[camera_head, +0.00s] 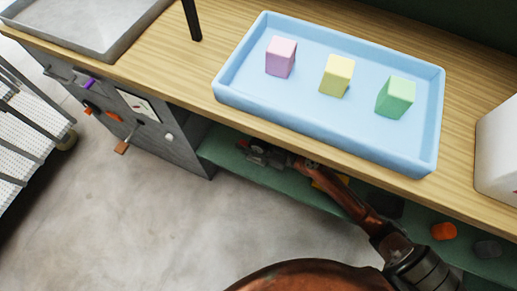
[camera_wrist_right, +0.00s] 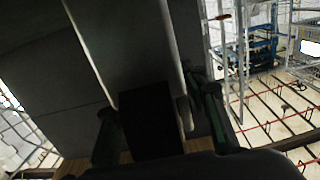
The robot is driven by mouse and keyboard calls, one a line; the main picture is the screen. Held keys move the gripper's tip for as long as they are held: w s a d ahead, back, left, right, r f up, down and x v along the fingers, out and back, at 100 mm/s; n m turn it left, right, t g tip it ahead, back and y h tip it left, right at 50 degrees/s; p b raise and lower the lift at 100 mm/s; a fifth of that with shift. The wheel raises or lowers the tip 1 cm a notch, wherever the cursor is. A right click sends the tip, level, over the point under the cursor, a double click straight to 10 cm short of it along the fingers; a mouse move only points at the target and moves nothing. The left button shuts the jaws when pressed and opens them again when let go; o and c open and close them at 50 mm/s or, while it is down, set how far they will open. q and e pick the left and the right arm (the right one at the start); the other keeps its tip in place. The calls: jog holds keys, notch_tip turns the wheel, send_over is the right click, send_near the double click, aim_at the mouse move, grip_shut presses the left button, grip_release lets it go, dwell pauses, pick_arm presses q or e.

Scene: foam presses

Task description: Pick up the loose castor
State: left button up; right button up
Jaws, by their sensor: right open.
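I cannot make out the loose castor for certain in either view. My right gripper (camera_head: 260,153) reaches under the worktop, above the green lower shelf (camera_head: 222,150). In the right wrist view its two dark fingers stand apart, with the open gripper (camera_wrist_right: 160,130) between them. A black block-like shape (camera_wrist_right: 147,118) shows between the fingers; I cannot tell whether it is the castor or touches them. My left gripper is in neither view.
A blue tray (camera_head: 300,108) on the wooden worktop holds a pink block (camera_head: 281,57), a yellow block (camera_head: 337,76) and a green block (camera_head: 396,97). An orange piece (camera_head: 444,231) and a dark grey piece (camera_head: 488,249) lie on the shelf at right.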

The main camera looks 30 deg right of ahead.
jog(key=shift+c, duration=0.7)
grip_shut()
dwell(0.3)
